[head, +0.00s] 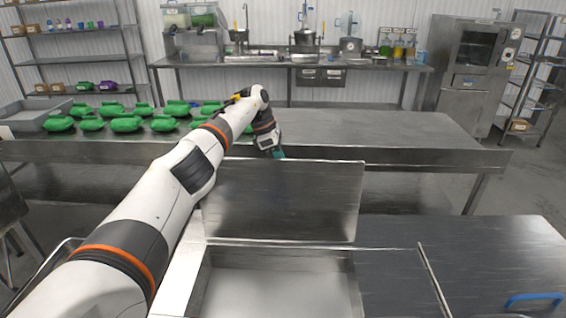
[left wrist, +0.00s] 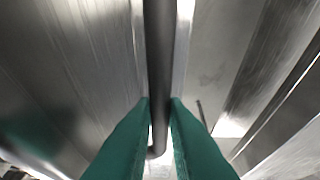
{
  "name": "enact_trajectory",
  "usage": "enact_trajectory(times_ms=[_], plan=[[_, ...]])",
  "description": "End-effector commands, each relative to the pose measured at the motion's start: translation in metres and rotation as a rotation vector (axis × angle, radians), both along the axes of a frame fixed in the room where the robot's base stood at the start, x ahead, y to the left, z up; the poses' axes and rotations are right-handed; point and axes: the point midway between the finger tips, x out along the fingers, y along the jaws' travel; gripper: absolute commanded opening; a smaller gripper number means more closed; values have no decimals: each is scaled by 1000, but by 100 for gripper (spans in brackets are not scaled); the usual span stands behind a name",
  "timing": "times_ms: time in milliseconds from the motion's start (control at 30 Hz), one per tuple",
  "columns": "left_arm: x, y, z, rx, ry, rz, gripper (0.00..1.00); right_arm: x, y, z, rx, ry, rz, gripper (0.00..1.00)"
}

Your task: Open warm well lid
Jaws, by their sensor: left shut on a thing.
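The warm well lid (head: 285,200) is a flat steel panel standing near upright at the back edge of the open well (head: 285,280). The well's inside shows as a bare, pale steel basin. My left gripper (head: 278,153) is at the lid's top edge, partly hidden behind it. In the left wrist view its teal fingertips (left wrist: 160,103) are closed on a dark bar-like handle (left wrist: 159,60), with steel surfaces around it. My right gripper is not in view.
A steel table (head: 390,125) stands behind the lid, with several green wrapped bundles (head: 125,122) at its left. A blue handle (head: 535,298) lies on the counter (head: 480,260) at the lower right. A thin rod (head: 433,278) runs along the counter right of the well.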

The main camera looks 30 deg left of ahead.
Motion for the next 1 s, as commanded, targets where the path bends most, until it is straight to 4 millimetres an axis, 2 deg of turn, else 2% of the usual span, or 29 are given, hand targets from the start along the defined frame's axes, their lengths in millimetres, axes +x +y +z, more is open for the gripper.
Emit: enact_trajectory(times_ms=[33, 467, 500, 633, 1000], plan=[[-3, 0, -11, 6, 21, -2, 0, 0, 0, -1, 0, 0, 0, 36], [-3, 2, -11, 6, 21, -2, 0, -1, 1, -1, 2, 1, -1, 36], [-3, 2, -11, 6, 21, -2, 14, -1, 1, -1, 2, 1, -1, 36], [-2, 1, -9, 3, 17, -1, 34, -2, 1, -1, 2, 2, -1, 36], [-1, 4, 1, 1, 8, 1, 34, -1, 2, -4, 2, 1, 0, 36]])
